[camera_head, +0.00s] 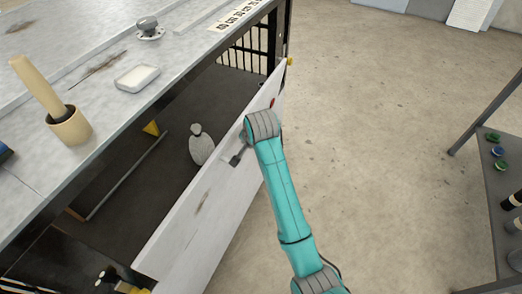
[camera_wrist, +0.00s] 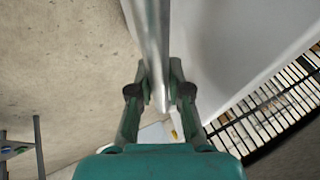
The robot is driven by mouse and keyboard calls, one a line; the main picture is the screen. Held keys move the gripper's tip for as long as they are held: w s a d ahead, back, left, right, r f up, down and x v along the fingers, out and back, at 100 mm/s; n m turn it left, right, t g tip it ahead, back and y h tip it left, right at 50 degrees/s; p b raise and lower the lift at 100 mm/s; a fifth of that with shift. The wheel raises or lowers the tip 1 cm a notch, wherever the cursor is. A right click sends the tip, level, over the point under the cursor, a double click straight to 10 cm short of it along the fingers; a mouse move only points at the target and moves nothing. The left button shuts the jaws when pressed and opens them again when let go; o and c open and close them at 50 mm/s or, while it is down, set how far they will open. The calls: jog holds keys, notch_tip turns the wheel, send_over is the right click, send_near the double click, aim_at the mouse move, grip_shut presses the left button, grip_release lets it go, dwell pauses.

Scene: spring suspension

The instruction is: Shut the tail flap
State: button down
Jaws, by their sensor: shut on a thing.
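The tail flap (camera_head: 205,205) is a long, scuffed white panel. It stands at a slant along the open side of the grey-topped bench, with a gap between them. In the wrist view, the two green fingers of my gripper (camera_wrist: 160,78) are shut on a pale, narrow edge of the flap (camera_wrist: 153,35), one finger on each side. In the head view my teal arm reaches the upper edge of the flap, and the grey wrist hides most of the fingers. A dark grey piece shows beside the wrist; I cannot tell what it is.
A pale rounded object (camera_head: 201,145) stands inside the bench. A dark shelf (camera_head: 500,190) stands at right. Open floor (camera_head: 390,110) lies between.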

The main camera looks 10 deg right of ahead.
jog(key=shift+w+a+r, duration=0.25)
jog(key=shift+w+a, duration=0.25)
jog(key=shift+a, duration=0.3)
jog(key=shift+w+a+r, duration=0.25)
jog(key=shift+w+a, duration=0.25)
jog(key=shift+a, duration=0.25)
jog(key=c, duration=1.1)
grip_release()
jog(key=shift+w+a, duration=0.1)
jog(key=shift+a, duration=0.05)
jog(key=shift+r, duration=0.1)
send_near(236, 137)
jog(key=v, duration=0.3)
jog(key=shift+d+r, duration=0.2)
